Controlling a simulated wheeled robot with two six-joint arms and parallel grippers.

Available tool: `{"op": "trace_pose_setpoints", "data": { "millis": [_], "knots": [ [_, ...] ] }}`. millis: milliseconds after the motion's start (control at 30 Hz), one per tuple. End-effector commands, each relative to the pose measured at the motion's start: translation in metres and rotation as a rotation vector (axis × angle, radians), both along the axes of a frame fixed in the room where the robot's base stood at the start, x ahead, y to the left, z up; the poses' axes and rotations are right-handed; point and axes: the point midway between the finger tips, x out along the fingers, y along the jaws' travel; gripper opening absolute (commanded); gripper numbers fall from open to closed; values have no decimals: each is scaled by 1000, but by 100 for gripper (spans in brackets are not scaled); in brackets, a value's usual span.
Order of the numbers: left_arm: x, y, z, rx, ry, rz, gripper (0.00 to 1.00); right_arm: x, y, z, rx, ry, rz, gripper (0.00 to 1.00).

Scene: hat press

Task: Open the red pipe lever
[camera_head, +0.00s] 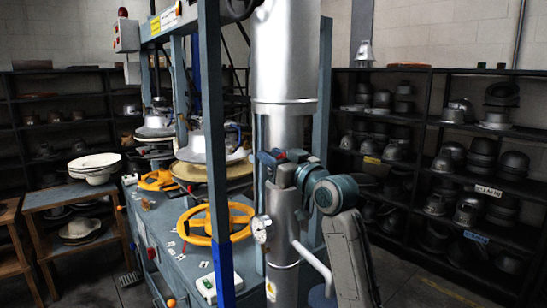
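A large silver vertical pipe (285,60) stands in the middle of the view. A small red part (279,153), which looks like the red pipe lever, shows at the pipe's front about mid-height. Most of it is hidden or too small to make out. My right arm comes up from the lower right, and my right gripper (284,172) is at the pipe, right by the red part. I cannot tell whether its fingers touch or enclose the lever. My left gripper is not in view.
A pressure gauge (261,229) and a pale curved handle (313,262) are on the lower pipe. Left of it is the blue-grey hat press (180,240) with yellow handwheels (207,223). Shelves of hat moulds (480,160) line the right wall. A wooden stand (62,196) holds a white hat form.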

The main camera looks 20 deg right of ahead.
Motion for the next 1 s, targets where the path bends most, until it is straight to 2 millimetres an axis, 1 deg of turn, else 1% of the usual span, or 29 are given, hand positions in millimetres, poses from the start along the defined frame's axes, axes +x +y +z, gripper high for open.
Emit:
{"op": "trace_pose_setpoints", "data": {
  "millis": [233,333,467,600,733,900,1000],
  "knots": [
    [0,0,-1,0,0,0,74,-1,0,-1,0,0,0,31],
    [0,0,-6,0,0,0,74,-7,-3,-3,-1,0,-1,31],
    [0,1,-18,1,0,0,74,-27,-10,-10,-4,-3,-2,31],
    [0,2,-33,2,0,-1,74,-56,-21,-15,-7,-4,-3,31],
    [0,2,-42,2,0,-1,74,-77,-29,-18,-5,-2,-2,31],
    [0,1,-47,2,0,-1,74,-93,-35,-19,-3,0,-2,31],
    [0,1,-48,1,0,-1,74,-98,-36,-19,-1,1,0,31]
  ]
}}
